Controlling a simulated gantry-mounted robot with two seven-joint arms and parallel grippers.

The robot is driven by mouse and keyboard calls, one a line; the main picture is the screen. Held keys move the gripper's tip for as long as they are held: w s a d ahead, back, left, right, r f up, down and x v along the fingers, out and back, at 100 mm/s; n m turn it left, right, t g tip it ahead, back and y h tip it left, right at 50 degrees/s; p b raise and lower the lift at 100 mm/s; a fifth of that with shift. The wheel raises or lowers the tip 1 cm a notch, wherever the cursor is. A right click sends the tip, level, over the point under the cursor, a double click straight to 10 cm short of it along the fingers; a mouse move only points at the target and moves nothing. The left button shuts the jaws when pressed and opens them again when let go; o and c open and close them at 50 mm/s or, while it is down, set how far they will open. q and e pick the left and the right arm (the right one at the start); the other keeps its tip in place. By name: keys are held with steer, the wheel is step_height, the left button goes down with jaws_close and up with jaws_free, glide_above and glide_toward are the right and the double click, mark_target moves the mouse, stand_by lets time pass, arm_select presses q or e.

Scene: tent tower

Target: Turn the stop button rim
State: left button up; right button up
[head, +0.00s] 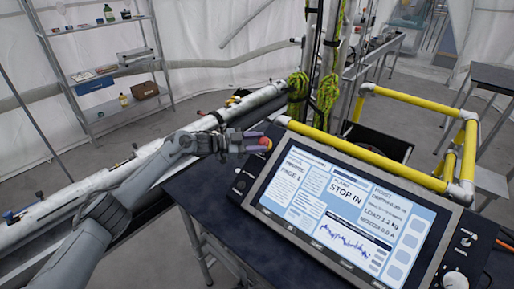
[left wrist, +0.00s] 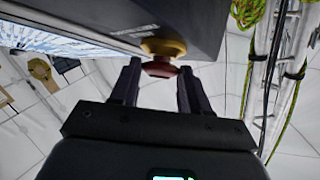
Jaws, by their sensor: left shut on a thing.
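The stop button (head: 265,142) is a small red knob at the upper left corner of the tilted control panel (head: 262,192). In the left wrist view its red cap (left wrist: 160,70) sits below a yellow collar (left wrist: 163,47) on the panel's dark housing. My left gripper (head: 258,143) reaches in from the left, and its fingers are shut on the red button rim, one on each side. The panel screen reads "STOP IN" and shows a blue graph. My right gripper is not in view.
Yellow guard rails (head: 400,172) stand behind the panel. Green rope (head: 327,92) hangs on metal poles just behind the button. A long pale beam (head: 110,180) runs below my left arm. A shelf (head: 105,73) stands at the back left.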

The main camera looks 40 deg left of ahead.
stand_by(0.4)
arm_select(q)
steer(key=o, duration=1.1)
steer(key=shift+a, duration=0.1)
steer(key=v, duration=1)
steer(key=shift+s+a+r, duration=0.1)
steer(key=shift+s+a, duration=0.05)
steer(key=shift+s, duration=0.1)
